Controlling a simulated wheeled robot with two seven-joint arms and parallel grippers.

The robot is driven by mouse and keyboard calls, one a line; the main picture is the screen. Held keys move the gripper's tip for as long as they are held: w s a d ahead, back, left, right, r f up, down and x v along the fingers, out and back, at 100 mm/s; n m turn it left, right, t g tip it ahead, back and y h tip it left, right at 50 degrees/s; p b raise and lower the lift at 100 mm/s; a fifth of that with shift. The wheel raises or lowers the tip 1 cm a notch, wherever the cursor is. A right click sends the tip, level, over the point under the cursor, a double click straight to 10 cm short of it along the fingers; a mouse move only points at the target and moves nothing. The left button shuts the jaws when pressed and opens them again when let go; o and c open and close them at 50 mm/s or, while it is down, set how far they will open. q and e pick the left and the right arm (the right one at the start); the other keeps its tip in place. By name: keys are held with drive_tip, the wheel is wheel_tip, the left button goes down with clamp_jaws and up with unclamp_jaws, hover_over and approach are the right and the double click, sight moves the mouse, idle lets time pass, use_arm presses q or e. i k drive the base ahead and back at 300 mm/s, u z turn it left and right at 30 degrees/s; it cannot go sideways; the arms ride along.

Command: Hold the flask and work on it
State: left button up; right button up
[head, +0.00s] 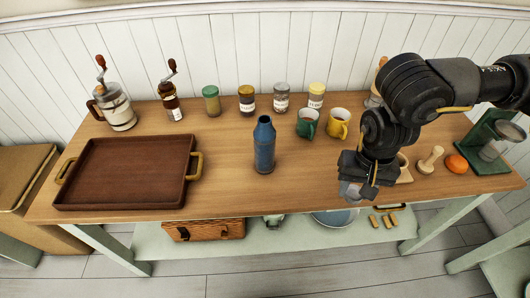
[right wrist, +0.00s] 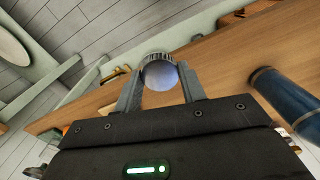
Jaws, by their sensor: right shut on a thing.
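The blue flask (head: 264,148) stands upright on the wooden table, left of my right gripper and apart from it. Its narrower neck is at the top. In the right wrist view the flask (right wrist: 288,103) shows at the right edge. My right gripper (head: 359,191) is near the table's front edge. In the right wrist view its fingers are shut on a small round cap-like thing (right wrist: 160,73), pale grey-blue with a ridged grey rim. In the head view this thing (head: 349,189) is partly hidden by the gripper. My left gripper is not in view.
A brown tray (head: 125,172) lies at the left. Two grinders, several jars, a green mug (head: 307,123) and a yellow mug (head: 339,123) stand along the back. An orange (head: 456,164) and a green stand are at the right. The table is clear around the flask.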

sight(264, 134)
drive_tip(key=u, duration=3.4)
drive_tip(key=k, duration=1.8)
drive_tip(key=z, duration=1.8)
